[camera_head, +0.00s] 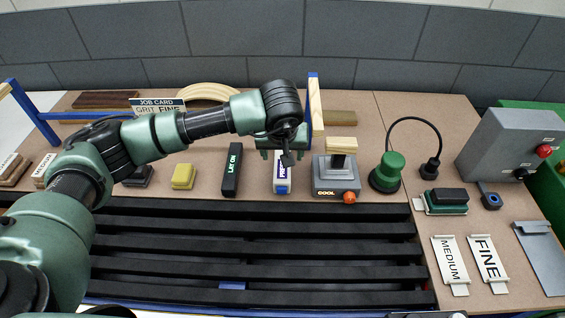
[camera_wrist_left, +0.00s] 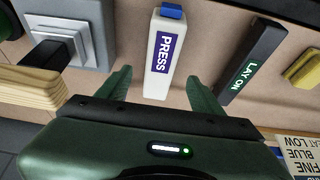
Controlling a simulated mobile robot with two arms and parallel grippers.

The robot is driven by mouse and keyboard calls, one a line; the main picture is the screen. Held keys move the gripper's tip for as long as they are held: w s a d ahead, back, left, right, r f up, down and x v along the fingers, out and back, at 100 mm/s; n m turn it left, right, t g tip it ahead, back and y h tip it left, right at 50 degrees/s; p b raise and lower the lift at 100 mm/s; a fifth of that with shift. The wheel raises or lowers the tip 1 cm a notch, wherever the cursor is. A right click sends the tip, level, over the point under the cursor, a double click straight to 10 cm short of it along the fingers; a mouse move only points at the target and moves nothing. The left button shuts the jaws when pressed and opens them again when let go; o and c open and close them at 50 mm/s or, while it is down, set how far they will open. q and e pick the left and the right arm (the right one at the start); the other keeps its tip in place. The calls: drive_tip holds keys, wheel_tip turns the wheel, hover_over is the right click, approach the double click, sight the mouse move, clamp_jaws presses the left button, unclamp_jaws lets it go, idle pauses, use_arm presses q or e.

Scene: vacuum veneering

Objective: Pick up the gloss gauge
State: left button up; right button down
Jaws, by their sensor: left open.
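No label in view reads gloss gauge, so I cannot tell for certain which tool it is. A white block with a blue end and a blue PRESS label (camera_head: 281,180) stands on the bench; it also shows in the left wrist view (camera_wrist_left: 158,60). A slim black bar marked LAY ON in green (camera_head: 232,171) is to its left; in the left wrist view (camera_wrist_left: 250,65) it is to the right. My left gripper (camera_head: 277,156) is open above the PRESS block. In the left wrist view its fingers (camera_wrist_left: 160,85) are on either side of the block, apparently not touching. My right gripper is not in view.
A grey COOL device (camera_head: 335,187) stands close right of the PRESS block. A blue-and-wood post (camera_head: 315,110) rises behind it. A yellow block (camera_head: 184,177) is left. A green-knobbed tool (camera_head: 388,172) is further right. Black slats (camera_head: 250,235) run along the front.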

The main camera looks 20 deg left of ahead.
use_arm(q)
drive_tip(key=shift+p+x, duration=0.7)
drive_tip(key=shift+x, duration=2.3)
drive_tip(key=shift+w+r, duration=0.1)
clamp_jaws()
